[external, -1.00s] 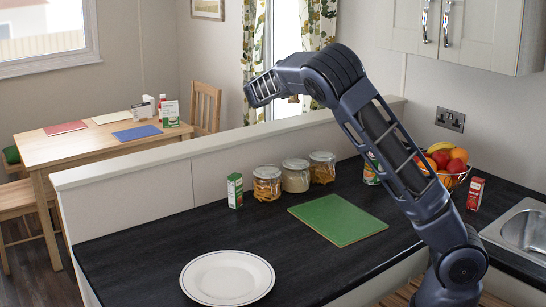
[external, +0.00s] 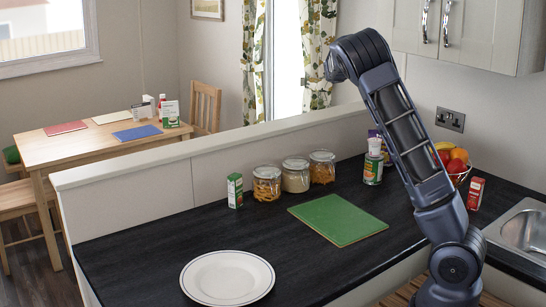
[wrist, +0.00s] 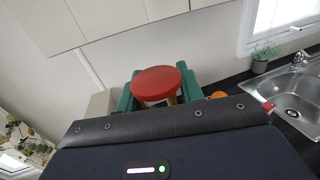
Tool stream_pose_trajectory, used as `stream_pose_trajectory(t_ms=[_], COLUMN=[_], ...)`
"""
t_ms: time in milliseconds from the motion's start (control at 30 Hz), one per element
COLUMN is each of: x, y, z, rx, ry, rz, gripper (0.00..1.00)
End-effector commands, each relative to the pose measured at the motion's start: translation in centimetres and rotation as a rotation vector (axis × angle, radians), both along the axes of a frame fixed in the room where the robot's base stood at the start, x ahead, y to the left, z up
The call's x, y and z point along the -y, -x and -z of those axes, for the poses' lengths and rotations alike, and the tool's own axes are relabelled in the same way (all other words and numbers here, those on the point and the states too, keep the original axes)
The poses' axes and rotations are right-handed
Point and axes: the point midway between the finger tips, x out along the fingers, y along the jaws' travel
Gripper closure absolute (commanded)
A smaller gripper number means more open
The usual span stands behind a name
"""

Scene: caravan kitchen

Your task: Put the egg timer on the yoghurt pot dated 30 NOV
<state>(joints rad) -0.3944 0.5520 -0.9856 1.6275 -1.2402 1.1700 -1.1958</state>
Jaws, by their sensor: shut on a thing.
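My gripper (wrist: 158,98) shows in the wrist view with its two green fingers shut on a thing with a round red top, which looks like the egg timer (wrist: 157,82). Pale wood-coloured parts show just under the red top; the rest is hidden behind my wrist. In the external view my gripper and the timer are hidden behind my raised arm. A small white pot-like thing (external: 375,147) seems to stand on or just behind a green-and-red tin (external: 373,170) at the back of the worktop. I cannot read any date, so I cannot tell the 30 NOV pot.
Several glass jars (external: 295,176), a green carton (external: 235,190) and a green board (external: 337,219) are on the dark worktop. A white plate (external: 227,278) lies at the front. A fruit bowl (external: 458,177), red carton (external: 475,193) and sink (external: 524,230) are right. Wall cupboards hang above.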

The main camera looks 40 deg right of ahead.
Motion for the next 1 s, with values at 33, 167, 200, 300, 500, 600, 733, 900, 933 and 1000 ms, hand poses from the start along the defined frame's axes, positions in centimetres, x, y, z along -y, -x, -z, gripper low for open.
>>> stream_pose_trajectory(t_ms=[33,167,200,300,500,600,733,900,933,1000], x=[0.0,0.0,0.0,0.0,0.0,0.0,0.0,0.0,0.0,0.0], y=[0.0,0.0,0.0,0.0,0.0,0.0,0.0,0.0,0.0,0.0], z=[0.7,3.2,4.1,6.3,10.6,12.6,14.4,15.4,15.5,16.0], rx=[-0.003,-0.005,-0.006,-0.006,-0.005,-0.004,-0.002,-0.001,-0.001,-0.002], ry=[0.0,0.0,0.0,0.0,0.001,0.0,0.0,0.001,0.001,0.0], rz=[0.001,0.001,0.001,0.001,0.001,0.0,0.001,0.0,0.0,0.0], gripper=[0.86,0.86,0.86,0.86,0.86,0.86,0.86,0.86,0.86,0.86])
